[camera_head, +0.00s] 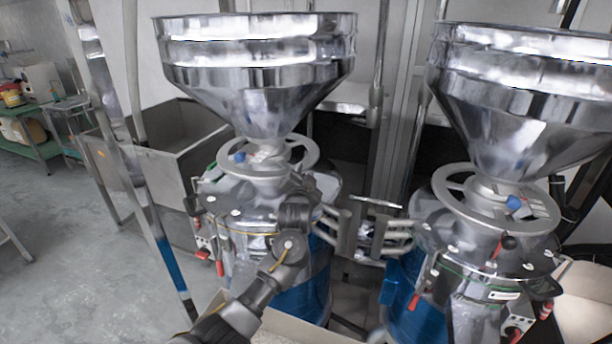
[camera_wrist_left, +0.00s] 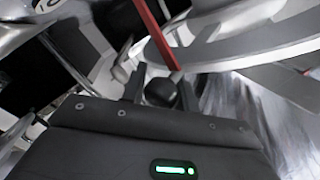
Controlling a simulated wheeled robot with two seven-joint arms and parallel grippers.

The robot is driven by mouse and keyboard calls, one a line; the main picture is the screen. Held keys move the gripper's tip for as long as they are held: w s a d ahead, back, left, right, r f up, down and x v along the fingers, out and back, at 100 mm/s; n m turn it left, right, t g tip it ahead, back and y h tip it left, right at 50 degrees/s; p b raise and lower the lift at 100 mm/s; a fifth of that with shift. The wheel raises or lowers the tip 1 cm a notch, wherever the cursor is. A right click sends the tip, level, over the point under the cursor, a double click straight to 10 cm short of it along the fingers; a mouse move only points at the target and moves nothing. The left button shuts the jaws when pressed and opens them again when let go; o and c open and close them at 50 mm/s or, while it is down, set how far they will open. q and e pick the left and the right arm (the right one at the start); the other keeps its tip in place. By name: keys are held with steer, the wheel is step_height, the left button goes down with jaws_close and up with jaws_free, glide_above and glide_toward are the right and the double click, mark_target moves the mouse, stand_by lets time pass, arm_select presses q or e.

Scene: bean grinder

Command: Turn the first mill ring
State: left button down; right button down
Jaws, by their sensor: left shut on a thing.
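The left mill has a flat grey ring (camera_head: 312,153) around its neck, below a shiny steel hopper (camera_head: 258,75). My left gripper (camera_head: 313,187) is at the right front of this ring. It is shut on a small black knob (camera_wrist_left: 160,92), which shows between the fingers in the left wrist view. A red rod (camera_wrist_left: 157,35) runs down to the knob there, and the grey ring (camera_wrist_left: 240,50) passes close above and to the right. In the head view my gripper hides the knob. My right gripper is not in view.
A second mill with its own ring (camera_head: 450,210) and hopper (camera_head: 525,90) stands at the right. Metal bars (camera_head: 375,232) lie between the mills. A steel bin (camera_head: 180,150) stands behind at the left. The floor (camera_head: 60,230) at the left is mostly clear.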

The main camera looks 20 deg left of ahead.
arm_select(q)
steer(key=shift+a+f, duration=0.15)
steer(key=shift+a, duration=0.05)
steer(key=c, duration=1.4)
jaws_free()
steer(key=shift+o, duration=1.3)
steer(key=shift+w+a+f, duration=0.1)
steer(key=shift+w, duration=0.1)
steer(key=shift+o, duration=0.2)
steer(key=shift+w+f, duration=0.1)
steer(key=shift+w, duration=0.05)
steer(key=shift+s+d, duration=0.2)
steer(key=shift+s, duration=0.05)
steer(key=shift+s+d, duration=0.1)
steer(key=shift+s, duration=0.25)
steer(key=s+d+b, duration=0.1)
steer(key=s+b, duration=0.1)
steer(key=s, duration=0.7)
steer(key=shift+s, duration=0.3)
